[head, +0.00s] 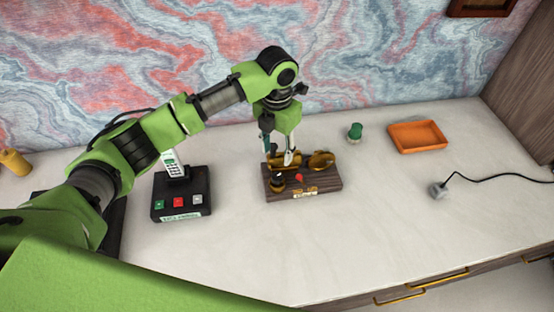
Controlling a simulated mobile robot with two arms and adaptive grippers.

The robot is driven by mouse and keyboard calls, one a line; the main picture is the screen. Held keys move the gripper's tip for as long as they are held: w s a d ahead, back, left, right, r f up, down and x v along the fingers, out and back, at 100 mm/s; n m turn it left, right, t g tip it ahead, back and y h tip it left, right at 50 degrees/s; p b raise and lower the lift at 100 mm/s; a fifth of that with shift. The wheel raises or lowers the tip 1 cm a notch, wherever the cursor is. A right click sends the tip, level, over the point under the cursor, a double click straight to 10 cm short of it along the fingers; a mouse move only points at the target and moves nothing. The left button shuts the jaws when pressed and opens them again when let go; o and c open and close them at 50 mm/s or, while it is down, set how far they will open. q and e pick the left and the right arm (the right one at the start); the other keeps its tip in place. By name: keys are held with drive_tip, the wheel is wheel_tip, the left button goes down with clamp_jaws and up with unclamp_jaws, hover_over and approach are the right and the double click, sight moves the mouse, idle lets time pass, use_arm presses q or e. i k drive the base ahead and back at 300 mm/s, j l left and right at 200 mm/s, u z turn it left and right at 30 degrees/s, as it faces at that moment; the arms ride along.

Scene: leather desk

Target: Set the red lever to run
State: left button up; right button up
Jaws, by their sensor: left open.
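The red lever (299,178) is a small red piece on the front part of a dark wooden base (326,186). The base carries brass parts (321,160), a dark knob at its left and a small label (305,194) on its front edge, too small to read. My left gripper (279,160) points down over the back left of the base, behind and left of the red lever. Its fingers are open and look empty. They hide some of the brass parts. I cannot tell whether the fingertips touch anything. My right gripper is out of view.
A black device (181,210) with green, red and grey buttons and an upright card stands left of the base. A green object (355,131), an orange tray (418,135) and a grey plug (437,191) with a black cable are on the right. The desk front is clear.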

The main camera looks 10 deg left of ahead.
sight(301, 180)
drive_tip(key=k, duration=1.5)
